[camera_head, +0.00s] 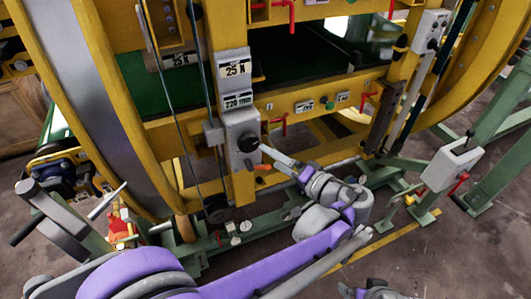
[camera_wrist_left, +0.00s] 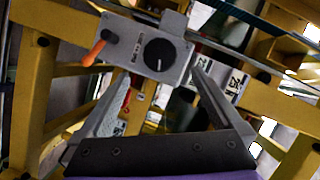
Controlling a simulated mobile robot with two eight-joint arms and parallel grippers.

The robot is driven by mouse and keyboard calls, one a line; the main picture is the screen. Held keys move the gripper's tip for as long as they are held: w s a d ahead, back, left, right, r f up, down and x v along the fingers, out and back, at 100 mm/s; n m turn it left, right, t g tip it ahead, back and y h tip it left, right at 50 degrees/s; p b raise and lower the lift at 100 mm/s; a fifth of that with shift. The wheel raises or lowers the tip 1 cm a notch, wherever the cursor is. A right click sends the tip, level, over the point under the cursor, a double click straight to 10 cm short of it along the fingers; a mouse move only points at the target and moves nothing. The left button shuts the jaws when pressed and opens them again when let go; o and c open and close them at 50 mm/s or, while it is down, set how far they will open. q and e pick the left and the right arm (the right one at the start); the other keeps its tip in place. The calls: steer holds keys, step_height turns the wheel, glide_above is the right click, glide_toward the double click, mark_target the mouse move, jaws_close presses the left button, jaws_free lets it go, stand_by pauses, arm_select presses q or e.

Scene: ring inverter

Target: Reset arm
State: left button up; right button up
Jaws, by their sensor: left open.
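My left arm reaches in from the lower left of the head view. Its gripper (camera_head: 268,152) is at the grey control box (camera_head: 240,128), close to the black round knob (camera_head: 248,143). In the left wrist view the open jaws (camera_wrist_left: 160,76) spread below and to either side of the knob (camera_wrist_left: 160,54), with nothing between them. I cannot tell whether a fingertip touches the box. An orange lever (camera_wrist_left: 95,50) sticks out of the box beside the knob; it also shows in the head view (camera_head: 262,167). My right gripper is not clearly seen.
Yellow frame beams (camera_head: 330,100) with red handles (camera_head: 369,102) and small labels surround the box. Plates reading "25 N" (camera_head: 234,68) and "720 mm" (camera_head: 238,99) sit above it. A grey box on a green stand (camera_head: 453,165) is at the right. Bare floor shows at lower right.

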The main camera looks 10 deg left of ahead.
arm_select(q)
steer(key=shift+s+d, duration=0.2)
stand_by(0.4)
steer(key=s+a+f+g+h+p, duration=0.3)
steer(key=s+a+f+g+h, duration=0.15)
steer(key=s+a, duration=0.6)
steer(key=s+f+n+h+p, duration=0.2)
steer(key=s+f+h+p, duration=0.1)
steer(key=s+h, duration=0.5)
steer(key=shift+s+a+f, duration=0.25)
steer(key=shift+s+a, duration=0.2)
steer(key=shift+s, duration=0.8)
steer(key=shift+t+h, duration=0.25)
stand_by(1.0)
